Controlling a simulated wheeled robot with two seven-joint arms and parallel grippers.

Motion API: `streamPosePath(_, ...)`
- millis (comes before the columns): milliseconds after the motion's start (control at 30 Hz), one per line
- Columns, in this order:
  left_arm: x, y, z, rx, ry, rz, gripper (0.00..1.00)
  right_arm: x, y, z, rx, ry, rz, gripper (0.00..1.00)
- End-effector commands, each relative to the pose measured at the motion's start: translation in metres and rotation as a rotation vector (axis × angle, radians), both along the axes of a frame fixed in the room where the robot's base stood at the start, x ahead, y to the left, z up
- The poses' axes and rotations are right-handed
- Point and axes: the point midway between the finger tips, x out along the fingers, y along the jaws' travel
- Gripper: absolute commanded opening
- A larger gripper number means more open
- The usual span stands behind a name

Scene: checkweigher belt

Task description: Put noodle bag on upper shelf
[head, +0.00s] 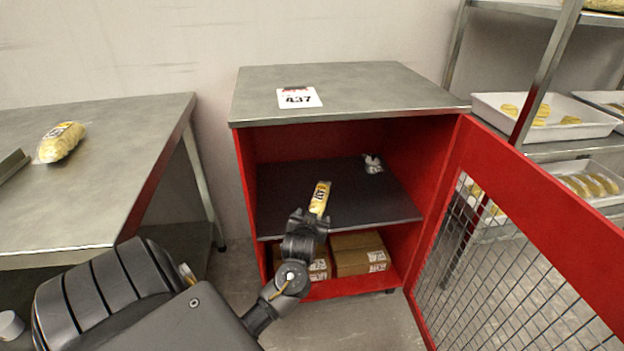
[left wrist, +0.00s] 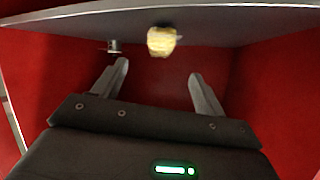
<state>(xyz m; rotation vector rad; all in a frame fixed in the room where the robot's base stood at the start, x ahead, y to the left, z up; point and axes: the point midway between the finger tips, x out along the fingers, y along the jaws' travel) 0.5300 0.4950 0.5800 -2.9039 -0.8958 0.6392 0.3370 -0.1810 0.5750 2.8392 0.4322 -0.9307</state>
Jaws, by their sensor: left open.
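A yellow noodle bag (head: 320,198) with a 437 label lies on the dark upper shelf (head: 272,190) inside the red cabinet. My left gripper (head: 307,215) is at the shelf's front, just short of the bag. In the left wrist view, which appears upside down, the bag (left wrist: 161,41) lies beyond the two spread fingertips (left wrist: 159,70). The fingers are apart with nothing between them. Another yellow noodle bag (head: 62,141) lies on the metal table at the left. My right gripper is not in view.
A small white object (head: 373,164) sits at the shelf's back right. Brown boxes (head: 358,254) stand in the lower compartment. The red mesh door (head: 545,230) is open to the right. A 437 sign (head: 298,97) lies on the cabinet top. Trays stand on the rack (head: 550,150) at right.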

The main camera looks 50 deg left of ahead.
Motion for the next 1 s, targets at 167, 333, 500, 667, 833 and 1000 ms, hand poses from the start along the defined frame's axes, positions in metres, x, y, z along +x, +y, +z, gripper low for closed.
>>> streamPosePath(167,-0.002,-0.003,0.0,0.0,0.002,-0.006,0.72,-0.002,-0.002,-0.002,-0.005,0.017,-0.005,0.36)
streamPosePath(333,-0.022,-0.065,-0.014,-0.023,0.053,-0.177,0.72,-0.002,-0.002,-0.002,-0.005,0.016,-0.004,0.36)
streamPosePath(500,-0.087,-0.187,-0.026,-0.084,0.151,-0.499,0.72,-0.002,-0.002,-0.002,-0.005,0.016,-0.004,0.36)
streamPosePath(667,-0.154,-0.272,-0.018,-0.136,0.219,-0.728,0.72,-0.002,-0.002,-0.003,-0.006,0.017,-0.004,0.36)
streamPosePath(833,-0.191,-0.309,-0.008,-0.161,0.25,-0.837,0.72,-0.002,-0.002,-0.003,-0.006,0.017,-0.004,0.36)
streamPosePath(1000,-0.195,-0.313,-0.006,-0.164,0.252,-0.849,0.72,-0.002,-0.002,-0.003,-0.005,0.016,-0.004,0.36)
